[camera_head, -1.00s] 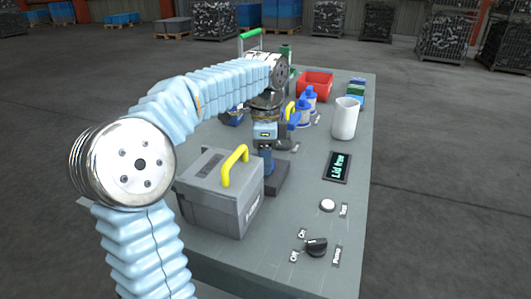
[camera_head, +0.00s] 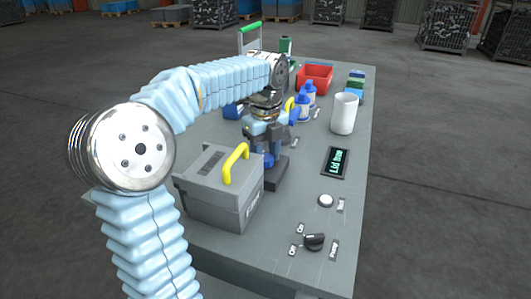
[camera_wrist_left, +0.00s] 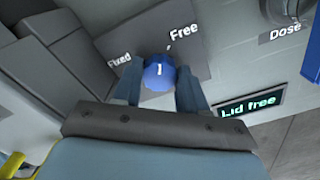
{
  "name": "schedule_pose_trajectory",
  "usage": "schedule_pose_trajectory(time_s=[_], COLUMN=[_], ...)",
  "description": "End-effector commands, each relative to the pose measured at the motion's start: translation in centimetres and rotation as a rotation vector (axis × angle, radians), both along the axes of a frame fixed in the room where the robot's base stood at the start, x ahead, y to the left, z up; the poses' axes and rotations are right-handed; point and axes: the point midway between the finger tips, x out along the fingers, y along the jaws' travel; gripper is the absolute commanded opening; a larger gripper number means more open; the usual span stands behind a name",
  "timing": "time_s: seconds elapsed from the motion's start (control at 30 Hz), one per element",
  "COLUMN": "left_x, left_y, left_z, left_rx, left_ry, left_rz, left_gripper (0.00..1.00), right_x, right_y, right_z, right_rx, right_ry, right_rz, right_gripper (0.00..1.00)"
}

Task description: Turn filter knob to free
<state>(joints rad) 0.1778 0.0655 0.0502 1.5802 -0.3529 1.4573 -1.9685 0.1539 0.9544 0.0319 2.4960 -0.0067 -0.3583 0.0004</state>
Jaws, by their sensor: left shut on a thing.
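The filter knob (camera_wrist_left: 160,74) is round and blue with a white mark on top, seen in the left wrist view. It sits on a dark grey plate (camera_wrist_left: 135,38) marked "Fixed" on its left and "Free" on its upper right. The white mark points roughly up the picture, between the two labels. My left gripper (camera_wrist_left: 159,84) is shut on the knob, one finger on each side. In the head view, my left gripper (camera_head: 265,158) is low over the table behind the grey box, and the knob is mostly hidden there. My right gripper is not in view.
A grey box (camera_head: 215,195) with a yellow handle (camera_head: 236,164) stands close in front of the gripper. A display (camera_head: 336,162) reads "Lid free". A white cup (camera_head: 343,115), blue bottles (camera_head: 303,106) and a red bin (camera_head: 315,79) stand farther back. A black pump knob (camera_head: 314,241) is near the front.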

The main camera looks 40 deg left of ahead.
Motion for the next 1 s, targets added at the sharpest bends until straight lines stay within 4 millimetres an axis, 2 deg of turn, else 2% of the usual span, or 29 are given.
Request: schedule_pose_trajectory(time_s=[0.2,0.5,1.0], left_x=[0.05,0.07,0.07], left_y=[-0.03,-0.02,-0.03], left_z=[0.07,0.08,0.09], left_rx=[-0.001,0.0,0.0], left_ry=[-0.003,-0.002,-0.002], left_rz=[-0.172,-0.329,-0.388], left_gripper=[0.11,0.11,0.11], right_x=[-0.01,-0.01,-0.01], right_y=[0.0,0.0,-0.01], right_z=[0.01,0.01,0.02], right_rx=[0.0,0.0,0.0], right_ry=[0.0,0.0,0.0], right_rz=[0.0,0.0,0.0], right_gripper=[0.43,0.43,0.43])
